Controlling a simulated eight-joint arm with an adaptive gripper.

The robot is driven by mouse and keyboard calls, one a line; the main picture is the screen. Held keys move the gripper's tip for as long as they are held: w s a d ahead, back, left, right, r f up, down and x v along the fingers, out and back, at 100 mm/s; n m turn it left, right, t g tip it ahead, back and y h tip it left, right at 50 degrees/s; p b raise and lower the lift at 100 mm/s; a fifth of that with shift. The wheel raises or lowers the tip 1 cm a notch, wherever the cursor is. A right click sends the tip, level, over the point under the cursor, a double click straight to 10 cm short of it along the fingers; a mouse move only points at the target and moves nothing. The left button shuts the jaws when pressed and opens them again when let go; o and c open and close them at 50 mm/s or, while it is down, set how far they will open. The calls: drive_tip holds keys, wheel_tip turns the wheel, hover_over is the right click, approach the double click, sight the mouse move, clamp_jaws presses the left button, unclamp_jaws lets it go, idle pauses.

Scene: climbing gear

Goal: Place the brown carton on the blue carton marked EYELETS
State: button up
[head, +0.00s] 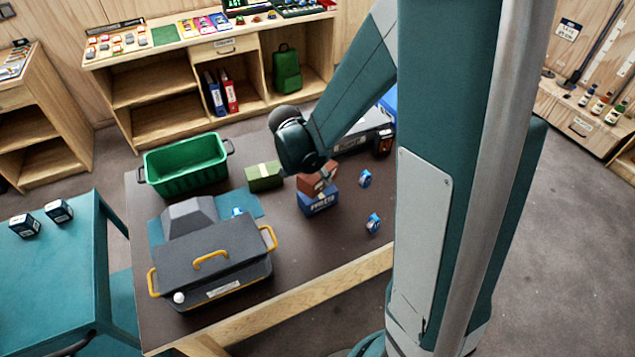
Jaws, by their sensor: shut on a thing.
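The brown carton (308,184) is in the head view near the middle of the dark table. My gripper (325,176) is shut on it from above, and my wrist hides part of the carton. The blue carton (318,204), with white lettering too small to read surely, stands directly below the brown carton in the picture. The two look stacked, with the brown one slightly turned. I cannot tell whether they touch or a small gap is between them.
A green carton (264,177) and a green crate (187,166) stand to the left. A grey case with yellow handles (212,262) fills the front left. Two small blue items (365,179) (373,223) lie to the right.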

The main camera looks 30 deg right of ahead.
sight(308, 177)
drive_tip(key=shift+f, duration=0.1)
drive_tip(key=shift+f, duration=2)
drive_tip(key=shift+f+b, duration=0.1)
drive_tip(key=shift+b, duration=0.3)
drive_tip(key=o, duration=1.2)
drive_tip(key=shift+p+v, duration=0.85)
drive_tip(key=shift+v, duration=5.3)
drive_tip(key=shift+d, duration=0.1)
